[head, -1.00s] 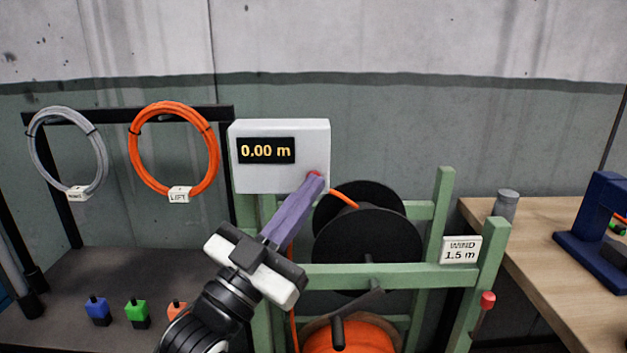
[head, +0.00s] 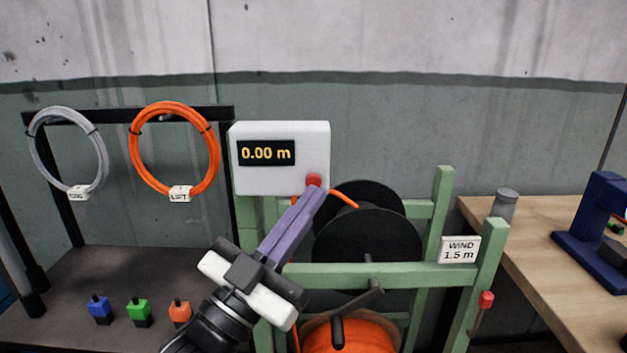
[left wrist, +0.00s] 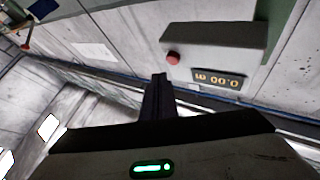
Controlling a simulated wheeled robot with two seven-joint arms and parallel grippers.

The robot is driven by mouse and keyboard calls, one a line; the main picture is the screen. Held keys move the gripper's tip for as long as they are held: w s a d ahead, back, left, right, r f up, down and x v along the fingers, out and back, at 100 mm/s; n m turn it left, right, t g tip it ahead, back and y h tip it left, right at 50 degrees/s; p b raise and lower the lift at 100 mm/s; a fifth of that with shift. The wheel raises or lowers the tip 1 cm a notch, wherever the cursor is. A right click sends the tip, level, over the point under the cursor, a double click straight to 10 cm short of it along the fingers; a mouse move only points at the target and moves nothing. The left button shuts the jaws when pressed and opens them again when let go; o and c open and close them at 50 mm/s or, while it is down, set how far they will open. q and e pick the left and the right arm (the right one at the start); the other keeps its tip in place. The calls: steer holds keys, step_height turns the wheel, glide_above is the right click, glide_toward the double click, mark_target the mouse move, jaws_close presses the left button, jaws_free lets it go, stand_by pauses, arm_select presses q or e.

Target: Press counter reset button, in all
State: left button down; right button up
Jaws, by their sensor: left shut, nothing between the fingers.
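The white counter box (head: 281,130) hangs on the green frame and its display (head: 266,153) reads 0.00 m. The red reset button (head: 313,180) sits at the box's lower right corner. My left gripper (head: 317,190) is shut and empty, its purple fingers pointing up at the button, with the tips just below it in the head view. In the left wrist view the button (left wrist: 173,58) stands clear of the fingertips (left wrist: 159,76), with a visible gap. The box (left wrist: 215,42) also shows there. My right gripper is not in view.
A black reel (head: 368,240) with orange cable is behind the arm on the green frame (head: 380,275). A grey coil (head: 68,150) and an orange coil (head: 174,150) hang at left. A wooden table (head: 535,240) with a blue device (head: 595,225) stands at right.

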arm_select(q)
steer(key=s+p, duration=0.1)
steer(key=s, duration=0.3)
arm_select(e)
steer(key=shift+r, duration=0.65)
arm_select(q)
steer(key=s+a+f+n+g+y, duration=0.1)
steer(key=a+f+n+g+y, duration=0.2)
steer(key=f, duration=1.1)
steer(key=s+a+f+n+g+y, duration=0.1)
steer(key=a+f+n+y, duration=0.35)
steer(key=f, duration=1.05)
steer(key=s+a+f+g+y, duration=0.2)
steer(key=s+a+f+g, duration=0.1)
steer(key=s+f, duration=0.5)
steer(key=s+a+f+g+y, duration=0.2)
steer(key=s+a+f, duration=0.3)
steer(key=s+f, duration=0.4)
step_height(320, 180, down, 3)
steer(key=shift+a+f+n+g+y, duration=0.15)
steer(key=shift+n+g+y, duration=0.2)
steer(key=shift+g, duration=0.25)
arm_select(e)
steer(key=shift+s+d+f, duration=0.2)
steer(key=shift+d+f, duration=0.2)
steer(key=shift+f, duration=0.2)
